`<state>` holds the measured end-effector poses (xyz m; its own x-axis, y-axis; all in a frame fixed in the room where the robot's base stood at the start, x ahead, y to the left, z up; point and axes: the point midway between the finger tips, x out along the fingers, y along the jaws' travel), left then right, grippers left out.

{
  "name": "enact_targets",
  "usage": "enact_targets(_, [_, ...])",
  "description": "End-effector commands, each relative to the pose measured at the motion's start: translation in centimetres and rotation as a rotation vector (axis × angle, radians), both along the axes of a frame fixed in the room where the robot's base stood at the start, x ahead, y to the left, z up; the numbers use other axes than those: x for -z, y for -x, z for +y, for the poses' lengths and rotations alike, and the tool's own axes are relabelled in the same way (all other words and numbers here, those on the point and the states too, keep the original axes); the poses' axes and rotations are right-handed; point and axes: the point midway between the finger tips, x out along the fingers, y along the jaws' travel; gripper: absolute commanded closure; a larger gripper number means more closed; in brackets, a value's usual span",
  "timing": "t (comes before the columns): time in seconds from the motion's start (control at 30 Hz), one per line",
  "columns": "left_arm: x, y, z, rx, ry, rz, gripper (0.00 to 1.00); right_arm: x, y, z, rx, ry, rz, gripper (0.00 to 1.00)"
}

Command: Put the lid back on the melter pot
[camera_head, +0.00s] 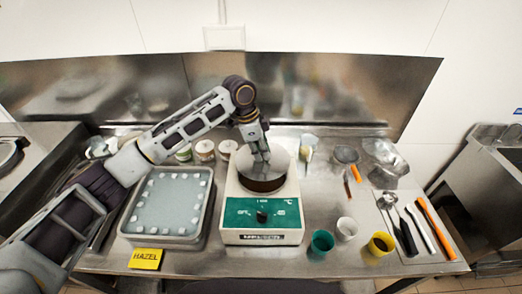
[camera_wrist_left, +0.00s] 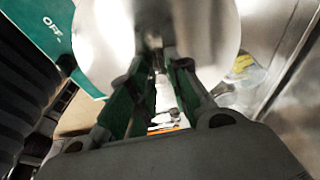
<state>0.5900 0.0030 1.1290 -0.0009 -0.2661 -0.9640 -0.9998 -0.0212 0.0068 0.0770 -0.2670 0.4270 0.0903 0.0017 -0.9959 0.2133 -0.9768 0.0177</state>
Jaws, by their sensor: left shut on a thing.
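The melter (camera_head: 262,237) is a white box with a green dial panel, in the middle of the bench. Its pot (camera_head: 264,186) shows a dark brown band below the lid. The round steel lid (camera_head: 281,161) lies over the pot's opening; I cannot tell if it rests on the rim or hangs just above. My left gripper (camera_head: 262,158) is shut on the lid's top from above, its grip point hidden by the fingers. In the left wrist view the lid (camera_wrist_left: 205,30) is a large shiny disc beyond the fingers (camera_wrist_left: 158,75). My right gripper is not in view.
A tray of white pieces (camera_head: 124,226) stands left of the melter, with a yellow HAZEL card (camera_head: 145,259) in front. Small jars (camera_head: 204,150) stand behind. A green cup (camera_head: 321,243), white cup (camera_head: 346,229) and yellow cup (camera_head: 380,244) stand at front right, beside several utensils (camera_head: 404,231).

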Motion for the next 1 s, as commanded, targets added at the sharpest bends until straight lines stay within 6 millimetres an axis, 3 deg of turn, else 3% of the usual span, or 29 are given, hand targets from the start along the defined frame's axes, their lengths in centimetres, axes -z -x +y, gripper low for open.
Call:
enact_targets(0.67, [0.0,0.0,0.0,0.073,0.0,0.0,1.0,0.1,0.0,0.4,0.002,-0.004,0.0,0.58])
enact_targets(1.0, [0.9,0.0,0.0,0.073,0.0,0.0,1.0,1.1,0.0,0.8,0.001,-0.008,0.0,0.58])
